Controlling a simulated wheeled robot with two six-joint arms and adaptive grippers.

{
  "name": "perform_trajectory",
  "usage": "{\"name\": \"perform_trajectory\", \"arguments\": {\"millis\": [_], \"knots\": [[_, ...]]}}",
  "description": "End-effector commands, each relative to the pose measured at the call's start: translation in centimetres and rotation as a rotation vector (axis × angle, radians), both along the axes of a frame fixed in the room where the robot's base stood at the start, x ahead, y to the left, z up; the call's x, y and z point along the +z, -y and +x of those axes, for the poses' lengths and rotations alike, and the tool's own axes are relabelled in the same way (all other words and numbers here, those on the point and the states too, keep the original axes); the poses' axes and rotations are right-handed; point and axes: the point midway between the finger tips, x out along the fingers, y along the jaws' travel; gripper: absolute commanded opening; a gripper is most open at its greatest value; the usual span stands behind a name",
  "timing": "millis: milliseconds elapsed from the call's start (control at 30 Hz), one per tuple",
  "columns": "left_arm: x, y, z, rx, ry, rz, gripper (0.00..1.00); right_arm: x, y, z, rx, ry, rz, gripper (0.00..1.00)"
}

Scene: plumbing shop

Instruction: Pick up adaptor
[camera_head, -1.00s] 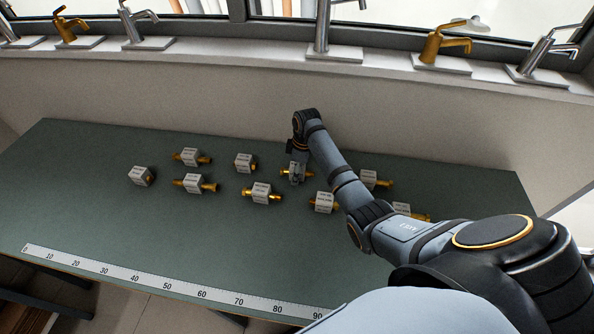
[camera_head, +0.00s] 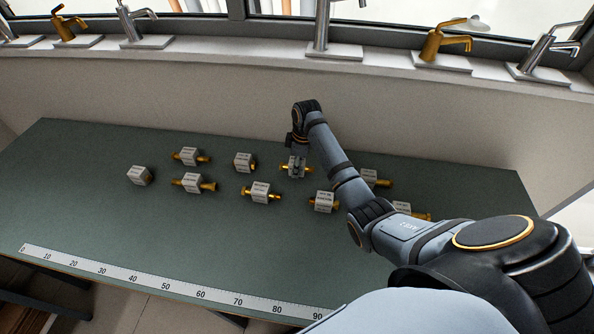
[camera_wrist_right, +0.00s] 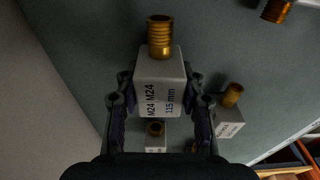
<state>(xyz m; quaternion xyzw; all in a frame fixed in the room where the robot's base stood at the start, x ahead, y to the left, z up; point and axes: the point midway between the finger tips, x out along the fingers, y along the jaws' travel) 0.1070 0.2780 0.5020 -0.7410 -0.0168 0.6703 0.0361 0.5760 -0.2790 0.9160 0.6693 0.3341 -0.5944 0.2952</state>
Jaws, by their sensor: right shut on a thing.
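My right gripper (camera_head: 297,160) is shut on a brass adaptor (camera_head: 285,169) with a white label block, at the back middle of the green table. In the right wrist view the fingers (camera_wrist_right: 159,84) press on both sides of the block, and the held adaptor (camera_wrist_right: 160,68) reads "M24 M24 115 mm". Its threaded brass end sticks out beyond the block. It seems just above the table; the gap is too small to tell for sure. My left gripper is not in view.
Several other adaptors stand on the table (camera_head: 90,215), including one to the left (camera_head: 244,162) and one in front (camera_head: 323,202). My right arm partly covers those to the right. A ruler strip (camera_head: 160,280) runs along the front edge. A wall rises behind; taps stand on its ledge.

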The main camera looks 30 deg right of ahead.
Motion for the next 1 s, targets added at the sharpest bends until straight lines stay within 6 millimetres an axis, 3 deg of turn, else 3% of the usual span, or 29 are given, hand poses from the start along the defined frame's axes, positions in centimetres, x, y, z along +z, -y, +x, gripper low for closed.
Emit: {"name": "perform_trajectory", "arguments": {"millis": [33,267,400,600,1000], "knots": [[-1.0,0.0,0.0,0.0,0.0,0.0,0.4,0.8,0.0,0.2,0.001,0.008,-0.001,0.03],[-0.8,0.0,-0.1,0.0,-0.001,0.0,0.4,6.7,-3.5,-3.2,0.002,0.007,0.002,0.03],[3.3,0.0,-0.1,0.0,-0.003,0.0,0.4,9.5,-5.9,-5.8,0.002,-0.001,0.005,0.03],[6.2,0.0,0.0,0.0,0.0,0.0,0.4,10.8,-8.7,-8.6,0.0,0.001,0.004,0.03],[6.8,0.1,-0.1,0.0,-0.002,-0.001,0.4,10.9,-9.8,-10.0,0.005,0.002,0.0,0.03]]}}
